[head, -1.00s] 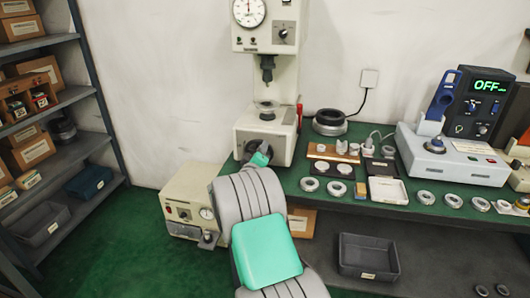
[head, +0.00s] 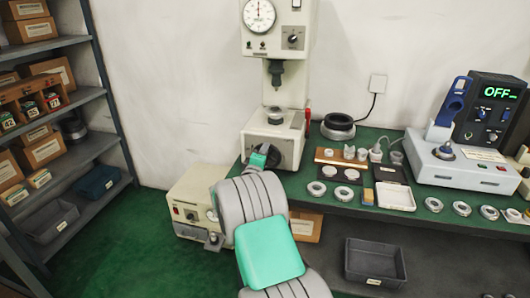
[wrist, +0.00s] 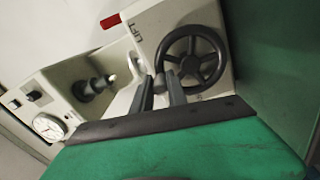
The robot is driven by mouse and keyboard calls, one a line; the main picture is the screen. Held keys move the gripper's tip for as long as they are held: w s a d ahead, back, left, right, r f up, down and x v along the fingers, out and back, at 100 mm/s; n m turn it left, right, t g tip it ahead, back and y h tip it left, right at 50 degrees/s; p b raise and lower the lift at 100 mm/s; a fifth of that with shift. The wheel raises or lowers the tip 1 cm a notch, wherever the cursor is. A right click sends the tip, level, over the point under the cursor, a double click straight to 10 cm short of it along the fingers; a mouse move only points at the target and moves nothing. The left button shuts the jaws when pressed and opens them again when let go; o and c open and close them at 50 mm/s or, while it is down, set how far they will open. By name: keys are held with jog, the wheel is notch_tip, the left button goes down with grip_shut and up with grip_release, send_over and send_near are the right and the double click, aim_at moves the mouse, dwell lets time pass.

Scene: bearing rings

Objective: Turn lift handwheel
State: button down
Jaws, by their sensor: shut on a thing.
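The lift handwheel (wrist: 218,67) is a dark spoked wheel marked LIFT on the pale base of the press (head: 270,140). In the wrist view it faces me, and its rim meets my fingertips. My gripper (wrist: 162,78) is shut on the lower-left part of the rim; the exact contact is partly hidden by the fingers. In the head view my gripper (head: 262,155) is at the front left of the press base and covers most of the wheel. Above the base, a small round platform (head: 275,117) stands below the dark spindle (head: 275,78), with a gap between them.
The green bench to the right holds a dark ring (head: 338,127), several small rings and a heater reading OFF (head: 502,92). A pale box (head: 190,205) with a gauge stands low beside my arm. Shelves (head: 75,150) stand at left.

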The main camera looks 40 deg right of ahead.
jog(key=c, duration=1.3)
grip_release()
jog(key=b+v, duration=0.1)
jog(key=v, duration=0.7)
jog(key=shift+w, duration=0.15)
jog(key=shift+r, duration=0.1)
jog(key=s+a+m+g+y+p, duration=0.1)
jog(key=s+a+y, duration=0.3)
jog(key=s+a, duration=0.4)
jog(key=s+a+r+m+g+y+p, duration=0.1)
jog(key=s+a+g+y+p, duration=0.3)
jog(key=s+a, duration=0.5)
jog(key=s+a+r+m+g+y+p, duration=0.1)
jog(key=s+a+m+g+y+p, duration=0.2)
jog(key=a, duration=1.3)
jog(key=shift+s+r+y, duration=0.1)
jog(key=shift+s+y, duration=0.75)
jog(key=shift+s, duration=0.55)
jog(key=shift+s+r+y, duration=0.1)
jog(key=shift+s+y, duration=0.75)
jog(key=shift+s, duration=0.55)
